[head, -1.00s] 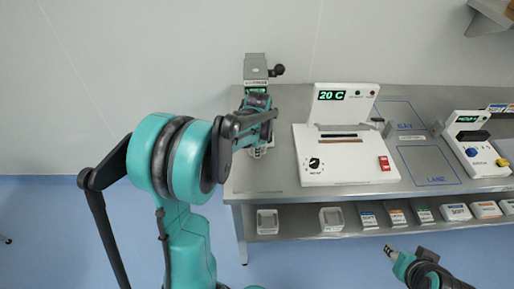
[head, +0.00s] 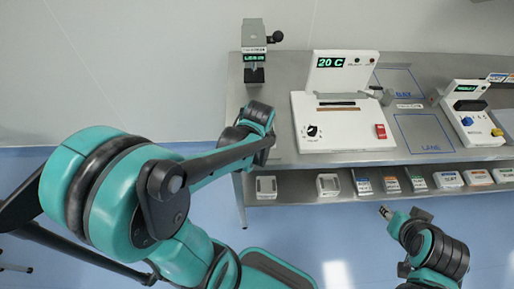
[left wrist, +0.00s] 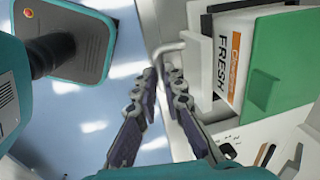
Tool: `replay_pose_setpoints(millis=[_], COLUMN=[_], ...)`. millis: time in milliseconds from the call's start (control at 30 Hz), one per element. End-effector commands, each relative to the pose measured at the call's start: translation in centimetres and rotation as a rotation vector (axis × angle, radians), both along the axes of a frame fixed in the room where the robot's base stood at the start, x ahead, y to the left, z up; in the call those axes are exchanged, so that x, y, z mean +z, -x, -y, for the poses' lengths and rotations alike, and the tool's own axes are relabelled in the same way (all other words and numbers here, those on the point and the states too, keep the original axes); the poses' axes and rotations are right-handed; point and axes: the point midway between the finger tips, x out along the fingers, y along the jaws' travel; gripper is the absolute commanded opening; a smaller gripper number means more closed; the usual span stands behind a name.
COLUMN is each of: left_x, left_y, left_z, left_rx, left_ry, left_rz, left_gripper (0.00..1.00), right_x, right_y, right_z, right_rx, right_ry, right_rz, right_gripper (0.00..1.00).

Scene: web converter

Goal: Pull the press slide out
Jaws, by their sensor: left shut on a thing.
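The press (head: 254,55), a grey upright unit with a black knob and a green display, stands at the back left of the bench. My left arm reaches over the bench's left part, and its gripper is hidden behind the wrist in the head view. In the left wrist view my left gripper (left wrist: 166,76) is shut at a light grey bent handle (left wrist: 169,48), which appears to be the press slide's. Beside it is a white block marked FRESH with an orange label (left wrist: 234,55) and a green panel. My right gripper (head: 386,213) is in front of the bench, too small to read.
A white heated unit (head: 340,115) reading 20 C stands right of the press on the steel bench. Another white unit (head: 470,115) is farther right. Trays and small labelled boxes (head: 447,179) line the lower shelf. Blue floor lies in front.

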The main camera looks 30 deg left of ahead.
Motion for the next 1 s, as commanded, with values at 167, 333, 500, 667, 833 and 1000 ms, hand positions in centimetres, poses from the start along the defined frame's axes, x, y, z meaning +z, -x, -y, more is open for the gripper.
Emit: replay_pose_setpoints(millis=[167, 333, 500, 667, 833, 1000], left_x=[-0.09, -0.13, -0.12, -0.09, -0.06, 0.15], left_y=[0.39, 0.47, 0.45, 0.37, 0.32, 0.30], left_z=[0.26, 0.30, 0.27, 0.23, 0.20, 0.20], left_rx=[0.000, 0.000, 0.000, 0.000, 0.000, 0.000], left_ry=[0.004, 0.006, 0.005, 0.004, 0.004, 0.003], left_rz=[-0.007, -0.009, -0.008, -0.007, -0.006, -0.005], left_gripper=[0.00, 0.00, 0.19, 0.19, 0.19, 0.19], right_x=[0.03, 0.01, 0.00, 0.01, 0.01, 0.01], right_y=[0.00, 0.00, 0.00, 0.00, 0.00, 0.00], right_z=[0.00, 0.00, 0.00, 0.00, 0.00, 0.00], right_rx=[0.000, 0.000, 0.000, 0.000, 0.000, 0.000], right_ry=[0.000, 0.000, 0.000, 0.000, 0.000, 0.000], right_rz=[0.000, 0.000, 0.000, 0.000, 0.000, 0.000], right_gripper=[0.40, 0.40, 0.40, 0.40, 0.40, 0.40])
